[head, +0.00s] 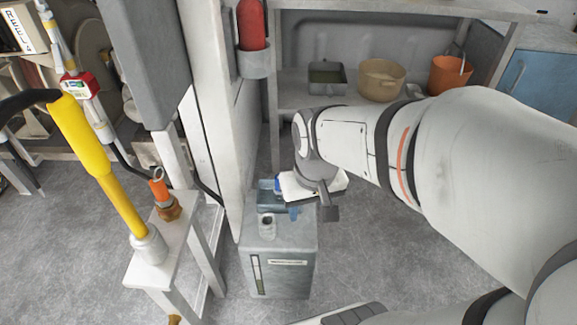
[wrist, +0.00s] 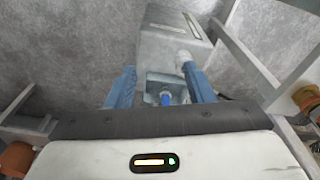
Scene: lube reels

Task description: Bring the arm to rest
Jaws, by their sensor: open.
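My arm reaches in from the right in the head view and bends down above a grey cabinet (head: 282,262). My gripper (wrist: 160,70) is open, with its two blue fingers apart. It is over the cabinet's top, which also shows in the wrist view (wrist: 160,45). Between the fingers in the wrist view is a small grey tray (wrist: 152,78) with a blue-tipped piece (wrist: 166,98) in it. Nothing is clearly gripped. Whether the fingers touch the tray cannot be told. In the head view my wrist hides part of the cabinet top.
A small grey cylinder (head: 267,226) stands on the cabinet top. Left is a white stand (head: 165,258) with a yellow-handled tool (head: 103,165) and an orange-topped fitting (head: 160,188). A white post (head: 222,130) rises behind. A shelf behind holds a tan pot (head: 381,82) and orange bucket (head: 449,75).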

